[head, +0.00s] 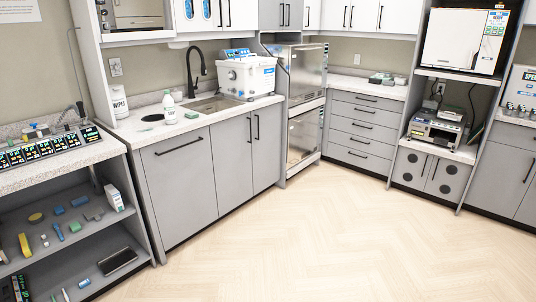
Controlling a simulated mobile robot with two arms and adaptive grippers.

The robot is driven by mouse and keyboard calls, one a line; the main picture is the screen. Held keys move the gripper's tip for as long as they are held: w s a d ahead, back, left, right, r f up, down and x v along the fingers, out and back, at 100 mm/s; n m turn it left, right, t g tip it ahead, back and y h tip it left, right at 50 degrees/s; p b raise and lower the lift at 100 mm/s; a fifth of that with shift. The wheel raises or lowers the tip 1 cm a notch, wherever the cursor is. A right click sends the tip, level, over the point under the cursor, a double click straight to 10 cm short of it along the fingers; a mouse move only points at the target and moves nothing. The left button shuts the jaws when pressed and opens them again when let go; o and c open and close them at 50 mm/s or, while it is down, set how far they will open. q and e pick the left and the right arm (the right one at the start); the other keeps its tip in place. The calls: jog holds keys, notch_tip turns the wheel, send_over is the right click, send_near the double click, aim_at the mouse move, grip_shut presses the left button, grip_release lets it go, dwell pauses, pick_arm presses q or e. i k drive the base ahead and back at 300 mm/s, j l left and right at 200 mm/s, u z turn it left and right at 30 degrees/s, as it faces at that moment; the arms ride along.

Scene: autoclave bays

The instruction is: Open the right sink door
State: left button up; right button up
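The sink (214,104) with a black faucet (196,70) is set in the speckled counter. Below it are two grey doors that look shut. The right sink door (268,155) has a vertical black handle (257,127) near its upper left edge. The left sink door (230,165) has its own vertical handle (249,130) close beside that one. Neither of my grippers is in view.
A wide grey panel (183,195) with a horizontal handle is left of the sink doors. A steel autoclave stack (306,100) stands to their right. An open shelf unit (60,205) holds small items at left. The wood floor (320,240) in front is clear.

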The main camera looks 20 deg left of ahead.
aim_at(266, 122)
jog(key=i+j+u, duration=0.3)
jog(key=i, duration=0.2)
jog(key=i+u, duration=0.25)
jog(key=i, duration=0.25)
